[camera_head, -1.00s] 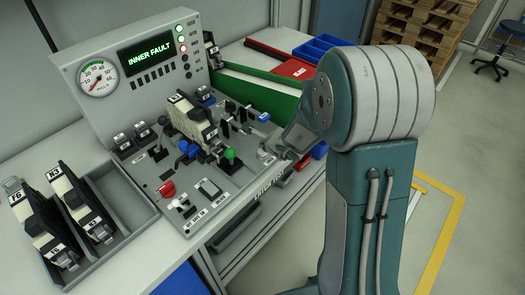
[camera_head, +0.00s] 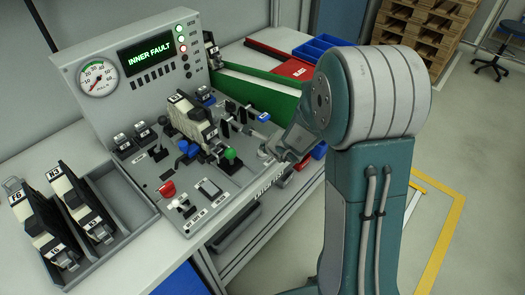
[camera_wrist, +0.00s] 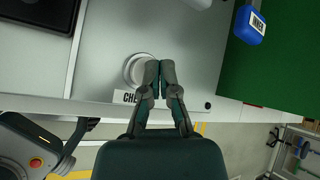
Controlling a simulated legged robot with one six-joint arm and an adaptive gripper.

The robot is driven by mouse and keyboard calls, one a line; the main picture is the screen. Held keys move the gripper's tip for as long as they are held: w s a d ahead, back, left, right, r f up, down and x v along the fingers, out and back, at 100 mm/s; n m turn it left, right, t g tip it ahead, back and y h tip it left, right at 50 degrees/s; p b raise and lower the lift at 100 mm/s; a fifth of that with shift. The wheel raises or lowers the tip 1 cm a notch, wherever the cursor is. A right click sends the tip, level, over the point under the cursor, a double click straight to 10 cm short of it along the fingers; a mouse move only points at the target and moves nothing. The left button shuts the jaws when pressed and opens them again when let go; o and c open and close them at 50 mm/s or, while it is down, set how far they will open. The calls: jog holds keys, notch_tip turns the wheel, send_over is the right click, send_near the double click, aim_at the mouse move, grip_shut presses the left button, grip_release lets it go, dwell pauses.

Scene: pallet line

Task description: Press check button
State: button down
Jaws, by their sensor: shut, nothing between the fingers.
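The check button is a pale round button (camera_wrist: 134,70) in the wrist view, on the grey panel just above a white label (camera_wrist: 126,97) whose visible letters read "CHE". My gripper (camera_wrist: 160,66) is shut and empty, its fingertips together over the right edge of the button. The fingers cover part of the button and label; I cannot tell if they touch it. In the head view my gripper (camera_head: 266,152) is small at the right front edge of the test console (camera_head: 128,165). The button cannot be made out there.
The console display (camera_head: 146,54) reads "INNER FAULT" in green. A pressure gauge (camera_head: 97,77) is at its left. A green-knobbed lever (camera_head: 229,154) and a clamped black-and-white unit (camera_head: 190,118) stand near my gripper. A blue piece labelled INNER (camera_wrist: 249,25) lies right of the button.

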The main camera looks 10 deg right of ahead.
jog(key=shift+f, duration=0.55)
dwell(0.5)
jog(key=shift+r, duration=0.95)
jog(key=shift+r, duration=2.55)
